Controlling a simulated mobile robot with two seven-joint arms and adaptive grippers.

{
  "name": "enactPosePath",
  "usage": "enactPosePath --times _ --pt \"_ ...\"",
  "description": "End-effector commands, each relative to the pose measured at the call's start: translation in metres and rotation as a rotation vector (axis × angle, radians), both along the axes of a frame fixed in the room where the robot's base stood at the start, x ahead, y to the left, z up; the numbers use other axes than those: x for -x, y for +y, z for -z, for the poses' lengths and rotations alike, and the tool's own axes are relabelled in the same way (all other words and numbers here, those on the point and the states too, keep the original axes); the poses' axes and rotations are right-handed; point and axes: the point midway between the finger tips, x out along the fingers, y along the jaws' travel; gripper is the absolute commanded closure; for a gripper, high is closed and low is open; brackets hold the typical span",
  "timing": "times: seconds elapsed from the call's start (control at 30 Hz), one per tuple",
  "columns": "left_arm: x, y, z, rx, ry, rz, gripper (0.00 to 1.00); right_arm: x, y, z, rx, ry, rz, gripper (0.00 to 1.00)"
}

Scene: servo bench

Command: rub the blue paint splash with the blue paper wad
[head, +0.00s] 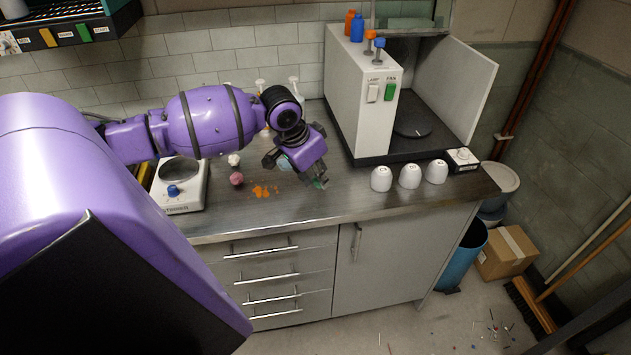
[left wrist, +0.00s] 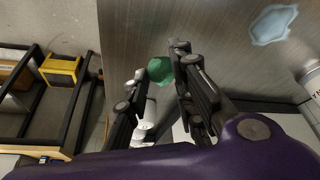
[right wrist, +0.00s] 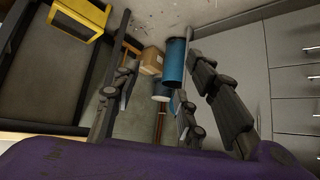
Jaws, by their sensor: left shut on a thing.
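My left gripper (head: 316,182) is shut on a green wad (left wrist: 160,70), held between its fingertips just above or on the steel counter; I cannot tell if it touches. The wad also shows in the head view (head: 319,184). It looks green, and I see no wad that is plainly blue. The light blue paint splash (head: 284,164) lies flat on the counter, just left of the gripper and partly hidden by it. It shows whole in the left wrist view (left wrist: 272,25), apart from the wad. My right gripper (right wrist: 158,45) is open and empty, away from the counter.
An orange splash (head: 264,191), a pink wad (head: 236,178) and a white wad (head: 234,160) are left of the blue splash. A balance (head: 181,197) stands farther left. A white cabinet (head: 359,105) and three white cups (head: 409,175) stand right. The front counter strip is clear.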

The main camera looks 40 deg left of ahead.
Motion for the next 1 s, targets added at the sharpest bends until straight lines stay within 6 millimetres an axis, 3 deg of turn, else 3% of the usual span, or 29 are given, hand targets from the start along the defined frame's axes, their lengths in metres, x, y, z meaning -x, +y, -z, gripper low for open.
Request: enactPosePath --times 0.03,0.2,0.43,1.0 --pt "0.0 0.0 -0.012 0.0 -0.01 -0.001 0.98 -0.007 0.002 -0.008 -0.003 -0.017 -0.002 0.6" --pt "0.004 0.002 -0.028 0.0 -0.011 -0.004 0.98 -0.018 0.006 -0.02 -0.008 -0.038 -0.007 0.6" --pt "0.003 0.003 -0.043 -0.002 -0.005 -0.007 0.98 -0.013 0.005 -0.015 -0.003 -0.021 -0.019 0.6" --pt "0.004 0.004 -0.047 -0.001 -0.002 -0.007 0.98 -0.014 0.006 -0.017 -0.006 -0.028 -0.017 0.6"
